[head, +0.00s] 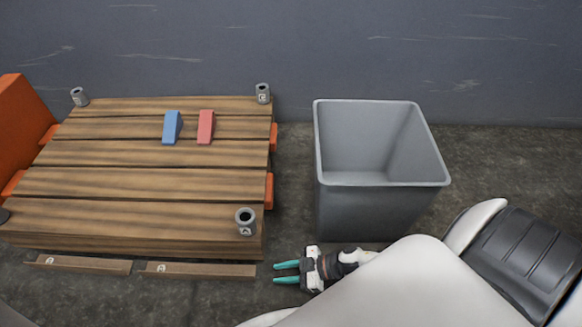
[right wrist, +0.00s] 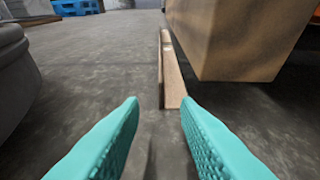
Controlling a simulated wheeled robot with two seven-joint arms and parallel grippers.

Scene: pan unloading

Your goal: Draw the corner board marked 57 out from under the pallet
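Two thin wooden corner boards lie along the near edge of the wooden pallet (head: 150,185), a left one (head: 80,264) and a right one (head: 200,270). Each carries a small round mark, too small to read. My right gripper (head: 285,273) is open and empty, its teal fingers just right of the right board's end. In the right wrist view the board (right wrist: 172,80) lies ahead of the open fingers (right wrist: 160,105), its near end close to the right fingertip. The pallet's corner (right wrist: 240,40) stands just to its right. My left gripper is out of view.
A grey bin (head: 382,215) stands right of the pallet, close beyond my right gripper. A blue wedge (head: 172,128), a red wedge (head: 206,127) and grey cans (head: 246,222) sit on the pallet. Orange parts (head: 269,190) stick out at its sides. A wall runs behind.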

